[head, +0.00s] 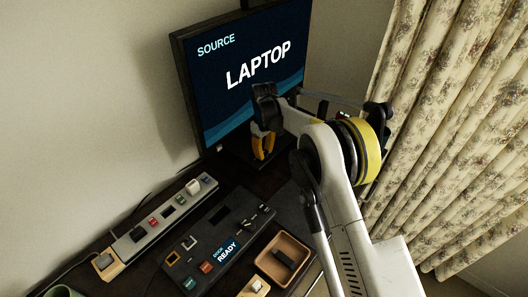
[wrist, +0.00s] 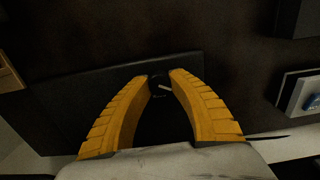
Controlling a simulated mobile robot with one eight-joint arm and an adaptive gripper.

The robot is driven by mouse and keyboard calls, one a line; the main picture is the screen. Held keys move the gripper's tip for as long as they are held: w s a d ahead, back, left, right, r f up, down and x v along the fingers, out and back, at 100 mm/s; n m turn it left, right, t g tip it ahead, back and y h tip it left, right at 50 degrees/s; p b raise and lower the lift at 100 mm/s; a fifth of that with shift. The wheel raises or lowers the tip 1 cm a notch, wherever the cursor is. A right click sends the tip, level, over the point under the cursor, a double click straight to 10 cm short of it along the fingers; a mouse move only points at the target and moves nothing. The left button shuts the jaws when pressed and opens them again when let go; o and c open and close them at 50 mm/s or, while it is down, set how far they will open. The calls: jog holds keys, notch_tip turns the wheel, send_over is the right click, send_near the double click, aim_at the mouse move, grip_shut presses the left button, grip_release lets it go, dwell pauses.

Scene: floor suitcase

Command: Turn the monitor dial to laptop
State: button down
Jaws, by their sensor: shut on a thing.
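The monitor (head: 215,75) stands at the back of the desk, and its screen reads "SOURCE LAPTOP". My gripper (head: 263,147) points down in front of the monitor's lower edge, by its dark base (head: 238,162). In the wrist view, the yellow fingers of my gripper (wrist: 161,80) close in at their tips on a small dark round dial (wrist: 160,84) with a light pointer mark. The mark slants down to the right. The fingers cover the sides of the dial. In the head view the dial is hidden behind the fingers.
A dock (head: 215,240) reading "DOCK READY" lies on the dark desk. A power strip (head: 150,222) with several coloured items is left of it. A wooden tray (head: 262,262) with a dark object sits at the front. Curtains (head: 440,120) hang at right.

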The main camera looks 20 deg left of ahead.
aim_at(264, 152)
jog(key=c, duration=1.1)
grip_release()
notch_tip(264, 152, up, 12)
